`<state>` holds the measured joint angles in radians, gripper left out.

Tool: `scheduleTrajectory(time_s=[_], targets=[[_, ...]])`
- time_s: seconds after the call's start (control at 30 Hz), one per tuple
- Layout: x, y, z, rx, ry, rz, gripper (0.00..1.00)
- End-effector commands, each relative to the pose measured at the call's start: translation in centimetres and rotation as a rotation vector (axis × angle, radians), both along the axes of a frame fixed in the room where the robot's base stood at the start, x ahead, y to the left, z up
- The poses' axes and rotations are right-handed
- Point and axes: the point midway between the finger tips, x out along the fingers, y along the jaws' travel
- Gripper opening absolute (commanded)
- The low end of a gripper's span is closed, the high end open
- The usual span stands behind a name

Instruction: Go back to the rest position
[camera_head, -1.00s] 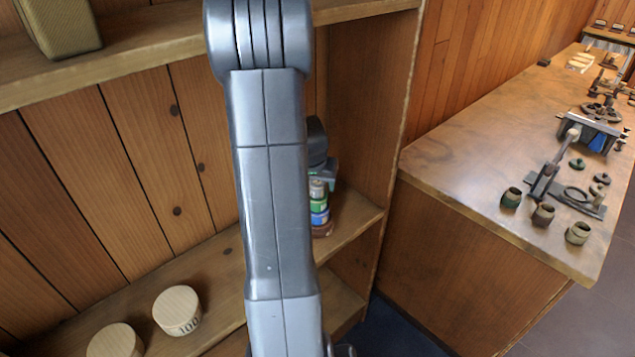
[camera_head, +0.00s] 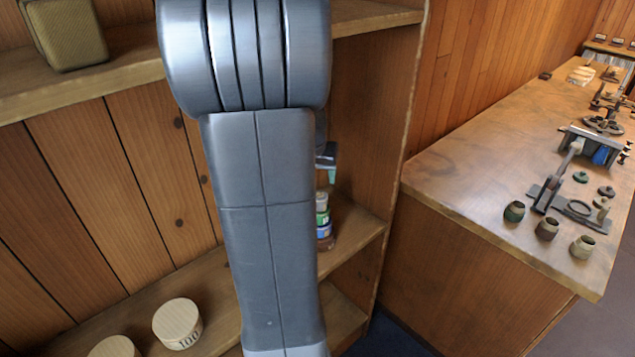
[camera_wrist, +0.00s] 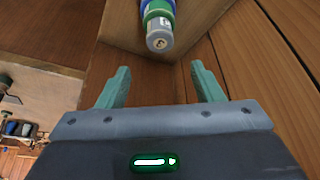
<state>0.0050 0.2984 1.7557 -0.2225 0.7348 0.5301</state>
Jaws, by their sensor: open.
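My gripper (camera_wrist: 162,86) is open and empty in the wrist view, with its two teal fingers apart. A stack of spools (camera_wrist: 160,27) stands just beyond the fingertips, with a grey one marked on its end, then green and blue. The fingers are apart from the stack. In the head view the same stack (camera_head: 323,222) stands on the middle shelf, partly behind my arm. Only a small part of my gripper (camera_head: 328,160) shows there, above the stack; the rest is hidden by my arm.
Two pale round wooden pieces (camera_head: 177,323), one marked 100, sit on the middle shelf (camera_head: 221,277) at the lower left. A woven box (camera_head: 67,36) stands on the upper shelf. A workbench (camera_head: 480,170) with tools and small pots is at the right.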

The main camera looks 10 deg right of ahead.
Motion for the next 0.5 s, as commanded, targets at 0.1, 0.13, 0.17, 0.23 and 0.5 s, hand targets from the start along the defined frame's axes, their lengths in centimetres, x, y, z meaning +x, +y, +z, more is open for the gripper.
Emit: scheduleTrajectory(time_s=[0.1,0.13,0.17,0.23,0.5], targets=[[-0.28,0.14,0.73,0.0,-0.001,0.0,0.6],[-0.34,0.15,0.81,0.0,0.0,0.0,0.6],[-0.37,0.17,0.88,0.0,0.0,0.0,0.6],[-0.41,0.19,0.96,0.0,0.001,0.0,0.6],[-0.37,0.17,0.91,0.0,0.001,0.0,0.6]])
